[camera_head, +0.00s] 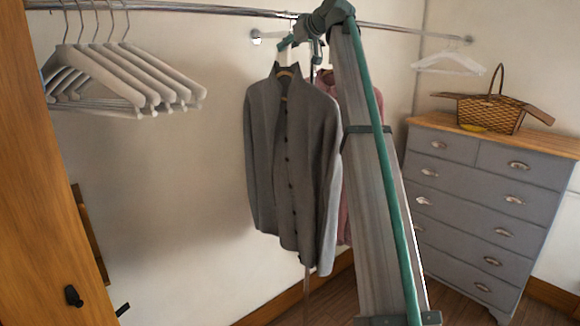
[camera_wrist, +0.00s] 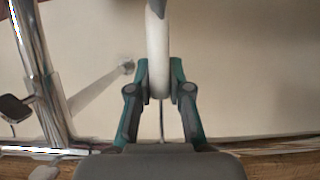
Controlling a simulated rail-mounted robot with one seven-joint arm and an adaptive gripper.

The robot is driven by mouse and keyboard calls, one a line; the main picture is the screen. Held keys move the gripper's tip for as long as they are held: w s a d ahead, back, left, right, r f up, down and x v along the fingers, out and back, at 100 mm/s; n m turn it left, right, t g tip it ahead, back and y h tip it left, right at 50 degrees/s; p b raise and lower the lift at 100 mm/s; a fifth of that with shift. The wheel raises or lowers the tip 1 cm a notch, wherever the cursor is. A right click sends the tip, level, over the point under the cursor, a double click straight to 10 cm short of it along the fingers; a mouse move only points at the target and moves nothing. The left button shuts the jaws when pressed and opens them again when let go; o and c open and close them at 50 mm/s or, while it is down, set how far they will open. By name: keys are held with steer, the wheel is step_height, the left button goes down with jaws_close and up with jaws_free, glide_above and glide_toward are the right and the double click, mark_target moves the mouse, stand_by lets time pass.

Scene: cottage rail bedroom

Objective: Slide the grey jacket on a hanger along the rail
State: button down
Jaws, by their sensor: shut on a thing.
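The grey jacket (camera_head: 285,160) hangs from a white hanger (camera_head: 284,57) below the rail (camera_head: 200,9), near the middle of the head view. My gripper (camera_head: 289,43) is at the top of this hanger, just below the rail. In the wrist view my gripper (camera_wrist: 160,82) has its two teal fingers shut on a white bar of the hanger (camera_wrist: 158,45). The jacket itself is not clear in the wrist view. My arm hides part of the rail and the space right of the jacket.
Several empty white hangers (camera_head: 120,75) hang at the left of the rail. A pink garment (camera_head: 345,205) hangs just behind and right of the jacket. One empty hanger (camera_head: 450,63) hangs far right, above a grey dresser (camera_head: 470,165) with a wicker basket (camera_head: 490,112). The rail between the left hangers and jacket is clear.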

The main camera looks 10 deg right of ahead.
steer(key=s+a, duration=0.3)
steer(key=a, duration=0.2)
steer(key=shift+s+a, duration=0.15)
steer(key=shift+s, duration=0.05)
stand_by(0.5)
steer(key=s+a, duration=0.3)
steer(key=a, duration=0.2)
steer(key=shift+s, duration=0.15)
stand_by(0.7)
steer(key=shift+a, duration=0.1)
steer(key=s+a+p, duration=0.1)
steer(key=s+a, duration=0.2)
steer(key=a, duration=0.2)
steer(key=shift+s, duration=0.15)
stand_by(0.6)
steer(key=shift+s+a, duration=0.1)
steer(key=shift+a, duration=0.15)
steer(key=shift+s+a+f, duration=0.1)
steer(key=shift+s+a, duration=0.4)
steer(key=shift+a, duration=0.3)
steer(key=shift+s+a+r, duration=0.1)
steer(key=shift+s+a, duration=0.45)
steer(key=shift+a, duration=0.25)
steer(key=shift+s+a+f, duration=0.1)
steer(key=shift+s+a, duration=0.4)
steer(key=shift+a, duration=0.3)
